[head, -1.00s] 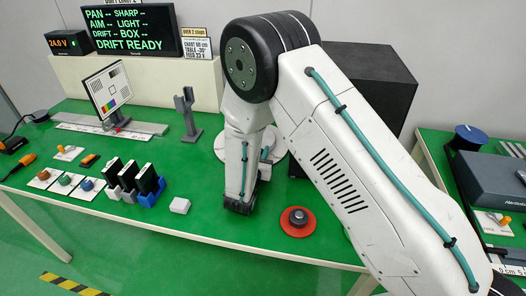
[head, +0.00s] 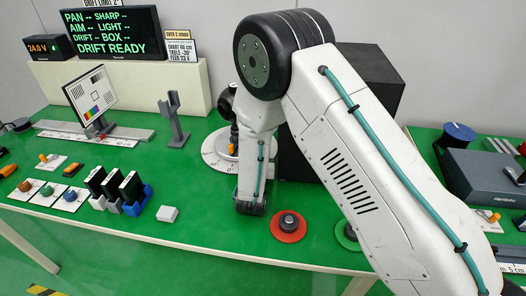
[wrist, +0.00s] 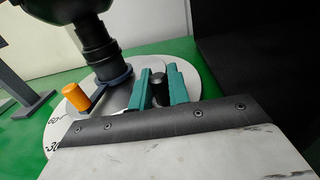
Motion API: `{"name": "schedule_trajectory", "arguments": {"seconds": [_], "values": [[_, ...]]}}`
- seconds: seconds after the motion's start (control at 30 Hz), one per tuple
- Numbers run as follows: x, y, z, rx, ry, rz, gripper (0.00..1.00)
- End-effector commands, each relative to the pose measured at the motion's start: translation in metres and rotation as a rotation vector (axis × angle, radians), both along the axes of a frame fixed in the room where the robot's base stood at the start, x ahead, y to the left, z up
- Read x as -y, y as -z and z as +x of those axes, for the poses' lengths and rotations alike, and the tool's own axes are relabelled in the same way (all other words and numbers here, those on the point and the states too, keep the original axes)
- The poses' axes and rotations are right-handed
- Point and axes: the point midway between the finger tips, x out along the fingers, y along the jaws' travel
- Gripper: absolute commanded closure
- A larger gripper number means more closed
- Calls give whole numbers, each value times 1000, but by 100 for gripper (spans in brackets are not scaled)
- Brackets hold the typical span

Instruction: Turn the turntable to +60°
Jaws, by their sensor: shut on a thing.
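The turntable is a pale round disc (wrist: 205,76) with angle marks at its left edge, "60" and "-30" among them. A black column stands on it, with an orange peg (wrist: 75,97) at its left side. My gripper (wrist: 159,88) has teal fingers on both sides of a dark upright post (wrist: 158,92) and is shut on it. In the head view the turntable (head: 213,158) stands behind my arm, which hides much of it. I cannot make out the fingers there.
A large black box (head: 365,90) stands right of the turntable. A grey forked stand (head: 174,120) and a test chart (head: 90,90) are to the left. A red-based knob (head: 289,226) and a white block (head: 167,213) lie near the front edge.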

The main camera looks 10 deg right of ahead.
Motion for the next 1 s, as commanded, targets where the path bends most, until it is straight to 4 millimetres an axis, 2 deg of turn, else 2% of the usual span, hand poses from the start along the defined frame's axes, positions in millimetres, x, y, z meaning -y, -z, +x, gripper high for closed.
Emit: {"name": "schedule_trajectory", "arguments": {"seconds": [0.47,0.5,0.57,0.87,1.0], "values": [[-3,0,0,-1,-14,0,100],[-3,0,0,-1,-14,-1,80],[-2,0,0,-1,-14,0,63],[-3,0,-1,-1,-13,0,63],[-6,0,-15,-1,-15,-1,63]]}}
